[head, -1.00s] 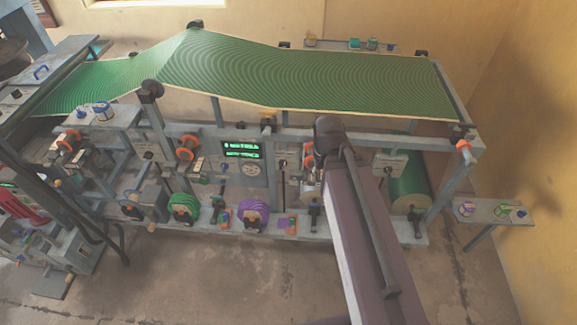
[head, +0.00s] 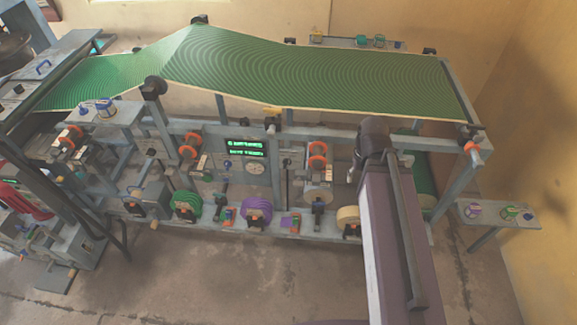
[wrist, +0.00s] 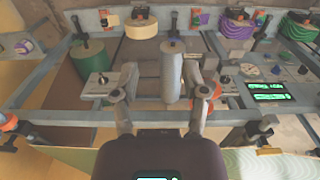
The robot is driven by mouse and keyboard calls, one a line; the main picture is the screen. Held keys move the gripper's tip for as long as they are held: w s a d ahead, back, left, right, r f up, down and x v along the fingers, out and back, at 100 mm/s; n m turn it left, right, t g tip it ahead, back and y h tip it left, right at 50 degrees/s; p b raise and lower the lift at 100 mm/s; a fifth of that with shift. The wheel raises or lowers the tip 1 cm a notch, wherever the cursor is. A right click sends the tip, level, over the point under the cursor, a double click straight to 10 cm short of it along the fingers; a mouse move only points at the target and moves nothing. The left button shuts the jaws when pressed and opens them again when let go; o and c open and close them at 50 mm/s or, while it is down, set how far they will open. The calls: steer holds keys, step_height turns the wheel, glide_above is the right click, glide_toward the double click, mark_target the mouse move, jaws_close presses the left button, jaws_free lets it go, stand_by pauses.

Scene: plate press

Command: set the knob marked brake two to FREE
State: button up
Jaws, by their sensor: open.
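My gripper (wrist: 160,74) is open in the wrist view, its two fingers apart over the machine's front. A grey cylinder (wrist: 172,78) shows between the fingers, beyond them; I cannot tell contact. A pale plate with a small dark knob (wrist: 102,79) lies just left of the left finger. Another pale plate with a knob (wrist: 225,80) lies right of the fingers. In the head view one such plate (head: 291,161) shows right of the display; my arm partly covers the area farther right. No label is readable, so I cannot tell which knob is brake two or its setting.
A green-lit display (head: 246,148) sits mid-frame; it also shows in the wrist view (wrist: 269,91). Orange rings (head: 318,155), a purple spool (head: 257,209) and a beige spool (head: 348,216) crowd the front. Green patterned web (head: 310,75) spans the top. The floor in front is clear.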

steer(key=o, duration=0.5)
steer(key=shift+f, duration=0.1)
steer(key=w+a+f+t+y+b, duration=0.25)
steer(key=a+f+b, duration=0.25)
steer(key=f+b, duration=0.6)
steer(key=w+a+f+m+t+y+b, duration=0.15)
steer(key=w+a+f+b, duration=0.25)
steer(key=f+b, duration=0.75)
steer(key=w+a+f+t+y+b, duration=0.1)
steer(key=w+a+f+t+b, duration=0.3)
steer(key=f+b, duration=0.7)
steer(key=w+a+r+m+t+y+b, duration=0.2)
steer(key=w+a+r+m+t+b, duration=0.2)
steer(key=a+r+m+t+b, duration=0.7)
steer(key=shift+s+d+f+m+g+h+b, duration=0.15)
steer(key=shift+s+f+m+h+b, duration=0.2)
steer(key=shift+f+m+h, duration=1.25)
steer(key=shift+s+f+m+g+h+b, duration=0.4)
steer(key=shift+m+h, duration=0.65)
steer(key=shift+m, duration=1.4)
steer(key=shift+s+d+f+m+t+h+b, duration=0.15)
steer(key=shift+f+m+h+b, duration=0.55)
steer(key=shift+m+h, duration=1)
steer(key=shift+w+a+f+y, duration=0.15)
steer(key=shift+w+y, duration=0.05)
steer(key=shift+y, duration=0.35)
